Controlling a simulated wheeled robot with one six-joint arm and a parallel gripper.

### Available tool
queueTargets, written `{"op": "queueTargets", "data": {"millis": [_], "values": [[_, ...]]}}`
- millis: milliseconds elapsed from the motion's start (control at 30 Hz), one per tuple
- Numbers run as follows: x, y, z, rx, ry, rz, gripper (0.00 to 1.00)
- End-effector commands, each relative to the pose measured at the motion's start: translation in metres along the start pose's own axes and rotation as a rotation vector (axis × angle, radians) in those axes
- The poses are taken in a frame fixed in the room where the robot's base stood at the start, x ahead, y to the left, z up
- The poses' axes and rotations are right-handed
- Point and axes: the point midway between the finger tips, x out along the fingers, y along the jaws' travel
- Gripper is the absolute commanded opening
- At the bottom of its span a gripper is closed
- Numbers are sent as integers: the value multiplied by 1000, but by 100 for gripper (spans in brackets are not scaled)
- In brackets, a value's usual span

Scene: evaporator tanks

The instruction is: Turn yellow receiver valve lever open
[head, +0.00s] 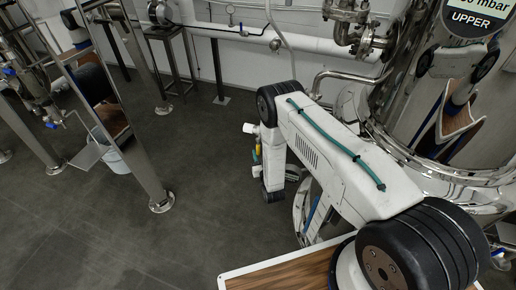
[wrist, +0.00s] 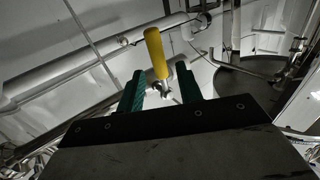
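The yellow valve lever (wrist: 156,52) shows in the wrist view as a yellow grip, with a metal fitting at its lower end. My gripper (wrist: 159,72) is open, with its two green fingers apart on either side of the lever's lower part as seen from the wrist. I cannot tell whether either finger touches the lever, or how deep it sits between them. In the head view a small yellow patch (head: 257,150) shows at the far end of my arm, which mostly hides the gripper and valve there.
A polished steel tank (head: 405,155) stands close on the right. Pipes (head: 275,42) run along the back wall. At left are a steel stand leg (head: 140,140), a bucket (head: 107,150) and a valve with a blue handle (head: 50,125). The dark floor (head: 200,225) in the middle is clear.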

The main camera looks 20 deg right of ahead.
Motion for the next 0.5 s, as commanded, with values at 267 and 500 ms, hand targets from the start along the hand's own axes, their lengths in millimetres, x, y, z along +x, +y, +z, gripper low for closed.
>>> {"op": "queueTargets", "data": {"millis": [267,500], "values": [[37,0,0,0,-1,0,36],[43,0,0,-1,-2,-1,36]]}}
